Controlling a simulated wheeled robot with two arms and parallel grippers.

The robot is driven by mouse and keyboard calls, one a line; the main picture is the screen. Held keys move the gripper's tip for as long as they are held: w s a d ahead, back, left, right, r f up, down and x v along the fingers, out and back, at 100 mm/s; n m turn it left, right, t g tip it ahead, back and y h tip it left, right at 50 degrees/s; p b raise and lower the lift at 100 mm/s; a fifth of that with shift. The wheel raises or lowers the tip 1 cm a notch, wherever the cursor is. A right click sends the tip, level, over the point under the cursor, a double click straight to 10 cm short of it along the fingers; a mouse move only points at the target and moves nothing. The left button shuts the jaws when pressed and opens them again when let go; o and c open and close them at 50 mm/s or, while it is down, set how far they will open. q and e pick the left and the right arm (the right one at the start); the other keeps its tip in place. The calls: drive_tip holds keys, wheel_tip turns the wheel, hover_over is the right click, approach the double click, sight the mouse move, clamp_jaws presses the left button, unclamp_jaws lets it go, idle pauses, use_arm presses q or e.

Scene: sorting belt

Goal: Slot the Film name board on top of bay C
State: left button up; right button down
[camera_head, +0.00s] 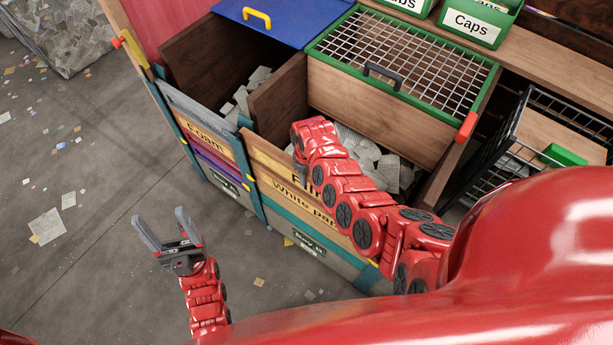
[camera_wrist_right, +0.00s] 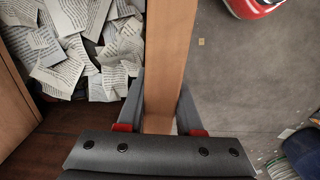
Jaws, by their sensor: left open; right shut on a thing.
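The wooden Film name board (camera_head: 262,156) is at the top of the front of the right-hand bay, directly above the White paper board (camera_head: 270,184). My right arm hides part of its lettering. The small bay label (camera_head: 308,242) below is too small to read surely. My left gripper (camera_head: 166,230) is open and empty, over the floor in front of the bays.
The left bay carries a Foam board (camera_head: 206,135). Paper sheets (camera_wrist_right: 70,45) lie inside the right bay. A wire-mesh lid with a green frame (camera_head: 400,62) and a blue lid (camera_head: 285,22) are behind. The floor at left is mostly clear, with scraps.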

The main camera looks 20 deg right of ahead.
wheel_tip(320, 180, up, 10)
drive_tip(key=p, duration=0.6)
drive_tip(key=shift+f+p, duration=0.25)
drive_tip(key=shift+p, duration=0.05)
wheel_tip(320, 180, up, 8)
drive_tip(key=shift+f, duration=0.2)
